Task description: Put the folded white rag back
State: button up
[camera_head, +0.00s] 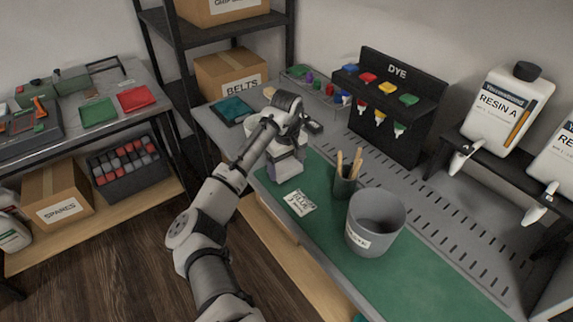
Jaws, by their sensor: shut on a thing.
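My gripper (286,168) is over the left part of the green mat (417,273), pointing down. It is shut on a small pale thing, which looks like the folded white rag (289,173). My gripper hides much of it, and I cannot tell whether it touches the mat. A white printed packet (300,202) lies flat on the mat just in front of my gripper.
A dark cup with wooden sticks (345,184) and a grey bin (375,223) stand right of my gripper. The black DYE rack (397,106) and resin bottles (508,108) are behind. A teal cloth (233,110) lies at the bench's far left. The front right mat is clear.

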aim_at(287, 167)
jog(key=shift+f, duration=0.15)
jog(key=o, duration=0.8)
notch_tip(287, 167, up, 12)
jog(key=shift+r, duration=0.1)
